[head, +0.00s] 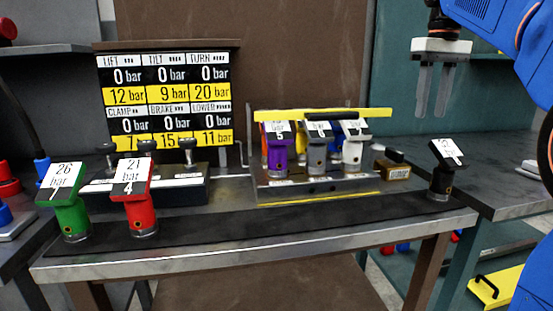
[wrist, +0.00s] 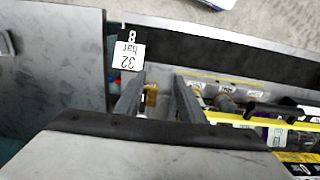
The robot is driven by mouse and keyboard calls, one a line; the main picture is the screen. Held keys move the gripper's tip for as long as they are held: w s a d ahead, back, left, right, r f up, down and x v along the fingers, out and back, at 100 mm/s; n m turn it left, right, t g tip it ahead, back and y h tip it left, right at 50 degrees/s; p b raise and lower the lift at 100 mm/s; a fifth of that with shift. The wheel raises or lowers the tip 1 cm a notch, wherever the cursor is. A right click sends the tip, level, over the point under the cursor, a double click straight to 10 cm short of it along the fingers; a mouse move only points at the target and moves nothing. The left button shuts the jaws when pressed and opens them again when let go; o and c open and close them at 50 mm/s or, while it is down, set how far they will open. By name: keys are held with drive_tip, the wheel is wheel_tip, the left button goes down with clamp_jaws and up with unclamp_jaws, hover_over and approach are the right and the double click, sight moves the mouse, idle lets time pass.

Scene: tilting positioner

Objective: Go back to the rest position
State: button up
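My gripper (head: 434,112) hangs at the upper right in the head view, fingers pointing down. The fingers are apart with nothing between them, clear above the bench. In the wrist view my gripper (wrist: 155,92) shows both dark fingers with a gap between. A black-topped block with a white label (head: 447,165) stands upright on the bench's right end, below and apart from the gripper. It also shows in the wrist view (wrist: 131,50), left of the fingers. The rest position itself is not marked in either view.
A green block (head: 70,212) and a red block (head: 139,206) stand on the bench's (head: 250,238) left. A rack with a yellow bar (head: 335,115) holds purple, grey and white blocks. A pressure board (head: 165,98) stands behind levers. A grey side table (head: 505,185) is at right.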

drive_tip(key=s+a+f+t, duration=0.1)
drive_tip(key=s+a+f, duration=0.1)
drive_tip(key=s+f, duration=0.7)
drive_tip(key=s+a+f+m+t, duration=0.1)
drive_tip(key=s+a+f+t, duration=0.1)
drive_tip(key=s+f, duration=0.7)
drive_tip(key=s+a+f+m+t, duration=0.1)
drive_tip(key=s+a+f, duration=0.3)
drive_tip(key=f, duration=1.5)
drive_tip(key=s, duration=0.4)
drive_tip(key=shift+s+f+t, duration=0.3)
drive_tip(key=shift+s+f, duration=0.1)
